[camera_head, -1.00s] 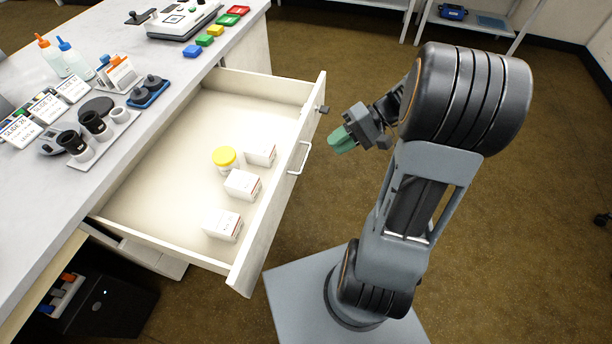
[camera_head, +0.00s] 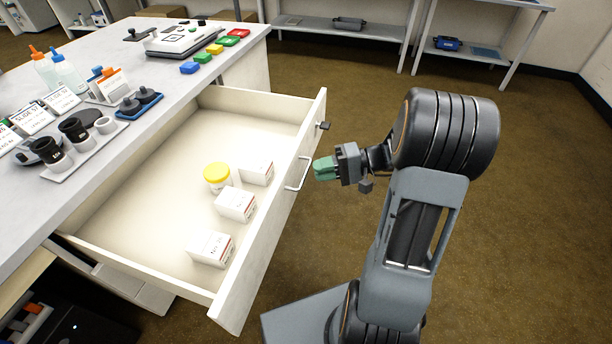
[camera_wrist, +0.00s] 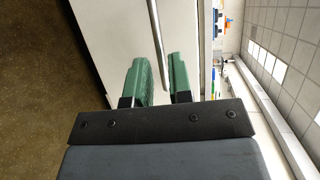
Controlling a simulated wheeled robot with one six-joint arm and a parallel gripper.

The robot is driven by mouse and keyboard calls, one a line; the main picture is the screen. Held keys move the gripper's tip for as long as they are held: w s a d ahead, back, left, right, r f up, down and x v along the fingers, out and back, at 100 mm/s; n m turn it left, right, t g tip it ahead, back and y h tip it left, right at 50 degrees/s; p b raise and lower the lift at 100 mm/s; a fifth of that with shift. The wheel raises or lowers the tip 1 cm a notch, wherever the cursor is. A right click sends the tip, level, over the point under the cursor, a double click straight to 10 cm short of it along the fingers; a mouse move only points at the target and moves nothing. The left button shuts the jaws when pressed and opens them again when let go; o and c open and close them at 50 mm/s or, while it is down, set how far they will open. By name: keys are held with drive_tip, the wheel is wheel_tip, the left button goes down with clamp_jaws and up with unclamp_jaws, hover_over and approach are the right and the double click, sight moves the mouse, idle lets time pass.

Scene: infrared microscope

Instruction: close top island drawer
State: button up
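The top island drawer (camera_head: 272,222) is pulled far out of the island in the head view. It holds several white boxes and a yellow-lidded jar (camera_head: 217,177). A metal bar handle (camera_head: 299,174) is on its front, and it also shows in the wrist view (camera_wrist: 157,42). My gripper (camera_head: 318,168) is just outside the drawer front, pointing at it near the handle. The handle lies just beyond the fingertips. Whether the fingers touch the front cannot be told.
The island top (camera_head: 150,75) carries bottles, slide boxes, eyepieces and coloured blocks. A small dark knob (camera_head: 324,126) sits near the drawer's far end. Shelves (camera_head: 340,27) stand at the back. The floor to the right is clear.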

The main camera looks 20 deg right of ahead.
sight(306, 172)
drive_tip(key=shift+b+x, duration=0.4)
drive_tip(key=shift+x, duration=1.8)
clamp_jaws()
